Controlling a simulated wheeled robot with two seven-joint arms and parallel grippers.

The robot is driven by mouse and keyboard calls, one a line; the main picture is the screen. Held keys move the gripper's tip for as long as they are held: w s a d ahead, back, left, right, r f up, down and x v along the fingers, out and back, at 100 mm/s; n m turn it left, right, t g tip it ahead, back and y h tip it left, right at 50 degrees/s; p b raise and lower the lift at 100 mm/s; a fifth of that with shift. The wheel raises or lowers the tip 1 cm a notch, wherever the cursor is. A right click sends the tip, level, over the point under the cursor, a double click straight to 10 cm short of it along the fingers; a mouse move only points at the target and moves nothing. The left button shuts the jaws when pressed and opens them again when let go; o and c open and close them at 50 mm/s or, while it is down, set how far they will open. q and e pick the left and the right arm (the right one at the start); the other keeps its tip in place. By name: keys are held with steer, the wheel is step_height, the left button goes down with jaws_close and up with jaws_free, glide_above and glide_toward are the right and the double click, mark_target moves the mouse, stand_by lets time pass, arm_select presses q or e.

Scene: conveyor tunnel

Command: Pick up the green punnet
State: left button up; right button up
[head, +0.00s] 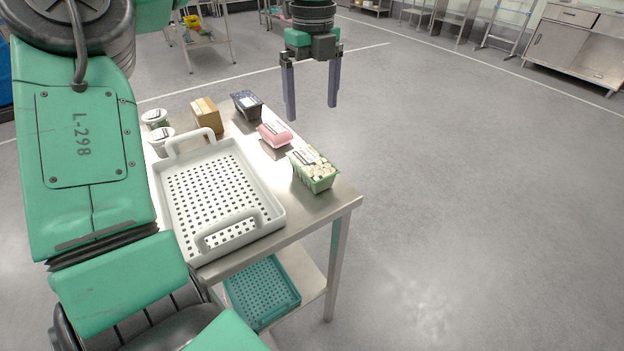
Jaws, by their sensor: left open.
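The green punnet (314,172) stands near the right edge of the steel table (318,208). It has green sides and a pale printed top with a dark label. My left gripper (312,112) hangs fingers-down at the top centre, above and behind the punnet in the picture. Its two purple-grey fingers are spread apart with nothing between them. It is clear of the punnet. My right gripper is not in view.
A white perforated tray (272,217) with raised handles fills the table's front left. Behind are a pink pack (274,134), a dark punnet (247,105), a cardboard box (206,117) and white tubs (161,141). A teal crate (262,290) sits on the lower shelf. Floor right is clear.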

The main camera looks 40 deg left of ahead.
mark_target(311, 161)
arm_select(q)
steer(key=f, duration=1)
steer(key=f+p, duration=0.1)
steer(key=f, duration=0.4)
steer(key=shift+s, duration=0.25)
steer(key=shift+r, duration=0.1)
steer(key=c, duration=1.3)
